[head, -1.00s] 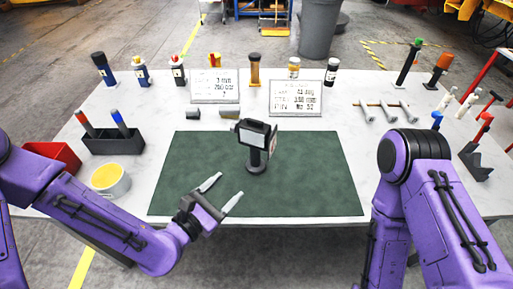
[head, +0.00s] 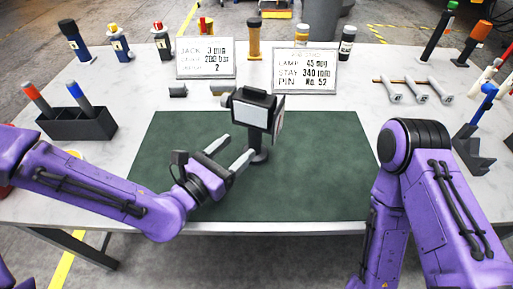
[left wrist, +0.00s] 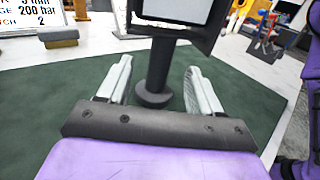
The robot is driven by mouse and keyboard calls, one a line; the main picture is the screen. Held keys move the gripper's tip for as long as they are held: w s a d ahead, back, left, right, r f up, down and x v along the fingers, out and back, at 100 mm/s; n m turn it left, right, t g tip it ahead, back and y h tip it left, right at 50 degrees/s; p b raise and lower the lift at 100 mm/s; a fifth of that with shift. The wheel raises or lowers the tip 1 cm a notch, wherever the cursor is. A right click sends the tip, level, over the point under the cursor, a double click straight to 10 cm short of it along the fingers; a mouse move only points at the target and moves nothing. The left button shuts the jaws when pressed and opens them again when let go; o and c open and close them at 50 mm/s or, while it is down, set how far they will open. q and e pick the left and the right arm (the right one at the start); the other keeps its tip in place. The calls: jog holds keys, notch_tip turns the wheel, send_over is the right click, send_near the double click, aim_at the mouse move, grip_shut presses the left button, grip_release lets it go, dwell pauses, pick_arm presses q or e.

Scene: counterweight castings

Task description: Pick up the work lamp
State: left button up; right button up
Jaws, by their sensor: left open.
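The work lamp (head: 254,112) stands upright on the green mat (head: 310,185), with a black frame, a pale front panel and a dark post on a round base. In the left wrist view its post (left wrist: 159,75) rises between my finger tips, a little beyond them. My left gripper (head: 231,152) is open and empty, low over the mat, with its fingers pointing at the lamp's post from the near left. It also shows in the left wrist view (left wrist: 157,85). The top of the lamp is cut off there. My right arm shows at the right, but its gripper is out of view.
A black holder (head: 75,124) with two markers stands at the left. Two sign plates (head: 206,60) and (head: 305,70) and several bottles stand behind the lamp. Several bolts (head: 414,90) lie at the right. The mat's right half is clear.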

aim_at(250, 136)
pick_arm(q)
jog(key=p+x, duration=0.2)
jog(key=x, duration=0.5)
jog(key=shift+w+d+r, duration=0.1)
jog(key=shift+d+r, duration=0.05)
jog(key=shift+d, duration=0.2)
jog(key=shift+w+d, duration=0.1)
jog(key=shift+c, duration=0.6)
jog(key=c, duration=1)
grip_shut()
